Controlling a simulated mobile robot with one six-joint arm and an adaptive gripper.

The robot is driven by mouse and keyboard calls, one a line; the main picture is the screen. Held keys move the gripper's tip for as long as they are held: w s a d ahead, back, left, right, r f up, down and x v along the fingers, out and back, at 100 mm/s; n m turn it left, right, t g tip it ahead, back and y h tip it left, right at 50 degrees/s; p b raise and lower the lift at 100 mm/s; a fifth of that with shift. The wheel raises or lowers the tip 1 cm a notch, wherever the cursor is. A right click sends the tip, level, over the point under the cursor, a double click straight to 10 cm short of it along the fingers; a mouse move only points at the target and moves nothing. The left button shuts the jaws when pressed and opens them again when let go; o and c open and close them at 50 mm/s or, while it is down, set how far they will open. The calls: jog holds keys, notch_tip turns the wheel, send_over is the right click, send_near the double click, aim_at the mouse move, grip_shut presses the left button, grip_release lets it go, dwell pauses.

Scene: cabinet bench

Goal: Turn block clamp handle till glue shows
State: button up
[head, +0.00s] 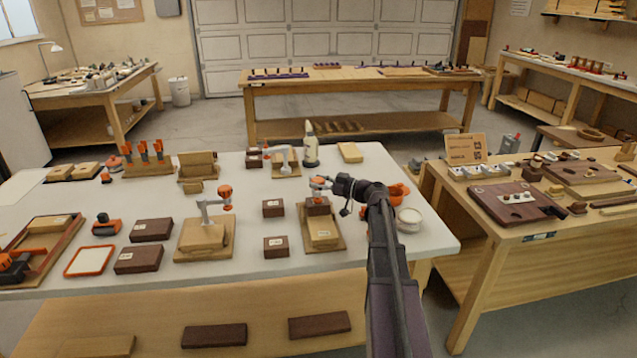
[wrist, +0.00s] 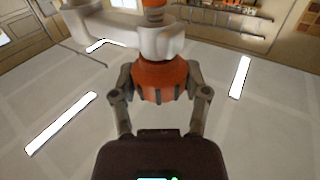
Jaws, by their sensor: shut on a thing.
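My gripper (head: 333,184) reaches in from the right over the right-hand block jig. In the wrist view, my gripper's fingers (wrist: 160,88) are shut on the ribbed orange clamp handle (wrist: 160,78), one on each side. The handle sits below a pale grey clamp arm (wrist: 160,38) in that view. In the head view, the orange handle (head: 319,182) shows just left of the gripper. I cannot make out any glue at the block joint.
Another clamp jig (head: 203,240) with an orange handle stands to the left, and a third (head: 286,168) stands behind. Dark blocks (head: 275,246) lie close on the left. A glue bottle (head: 311,148) stands behind.

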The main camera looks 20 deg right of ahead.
jog(key=shift+a+m+t+h, duration=0.1)
jog(key=shift+m+t+h, duration=0.2)
jog(key=shift+m+t+h, duration=1.2)
jog(key=shift+m+h, duration=0.2)
jog(key=shift+h, duration=0.5)
jog(key=shift+m+t+h, duration=0.6)
jog(key=shift+m+h, duration=0.8)
jog(key=shift+h, duration=0.5)
jog(key=shift+w+h, duration=0.1)
jog(key=shift+h, duration=0.2)
jog(key=o, duration=1.2)
jog(key=shift+c, duration=0.2)
jog(key=s+d, duration=0.2)
jog(key=s, duration=1)
jog(key=shift+d, duration=0.2)
